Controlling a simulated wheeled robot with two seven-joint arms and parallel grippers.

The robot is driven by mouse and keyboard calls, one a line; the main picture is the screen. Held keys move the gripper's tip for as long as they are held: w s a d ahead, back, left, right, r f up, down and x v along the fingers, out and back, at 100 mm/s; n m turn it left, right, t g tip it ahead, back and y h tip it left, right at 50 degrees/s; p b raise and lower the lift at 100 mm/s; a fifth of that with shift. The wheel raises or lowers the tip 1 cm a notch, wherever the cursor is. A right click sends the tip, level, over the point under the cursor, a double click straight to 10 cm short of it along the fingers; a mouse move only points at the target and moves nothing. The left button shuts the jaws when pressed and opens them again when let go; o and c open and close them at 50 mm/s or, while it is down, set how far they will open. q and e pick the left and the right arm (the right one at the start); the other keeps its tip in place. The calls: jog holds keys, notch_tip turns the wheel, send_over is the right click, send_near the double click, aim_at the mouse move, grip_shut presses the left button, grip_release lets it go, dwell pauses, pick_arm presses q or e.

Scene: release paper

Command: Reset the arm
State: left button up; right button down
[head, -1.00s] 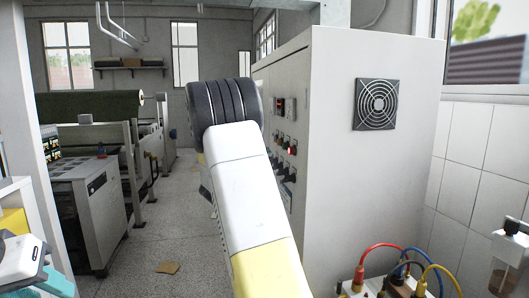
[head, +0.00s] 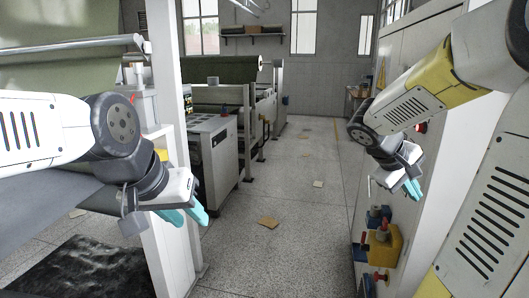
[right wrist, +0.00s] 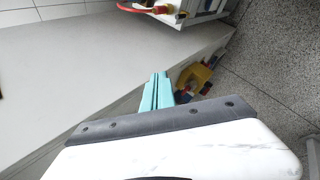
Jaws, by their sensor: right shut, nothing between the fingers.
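My left arm comes in from the left in the head view, and its left gripper (head: 194,220) points down with its teal fingertips apart and nothing seen between them. It is in front of a white post. My right arm is raised at the right, bent downward at the wrist. Its right gripper (head: 415,190) hangs beside the large white cabinet (head: 440,150), with its teal fingers together and empty. In the right wrist view, the right gripper (right wrist: 157,92) is shut, its two fingers side by side. No object is held by either gripper.
A yellow and blue device (head: 383,243) is below the right gripper, by the cabinet. The white post (head: 172,200) stands close to the left gripper. A grey machine (head: 212,160) stands beyond it.

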jog(key=s+a+r+m+t+y, duration=0.1)
jog(key=s+a+y, duration=0.4)
jog(key=a, duration=0.6)
jog(key=s+a+r+m+t+y, duration=0.1)
jog(key=s+a+y, duration=0.4)
jog(key=a, duration=0.6)
jog(key=shift+s+a+m+t, duration=0.2)
jog(key=shift+s+m+t, duration=0.3)
jog(key=shift+s+t, duration=0.45)
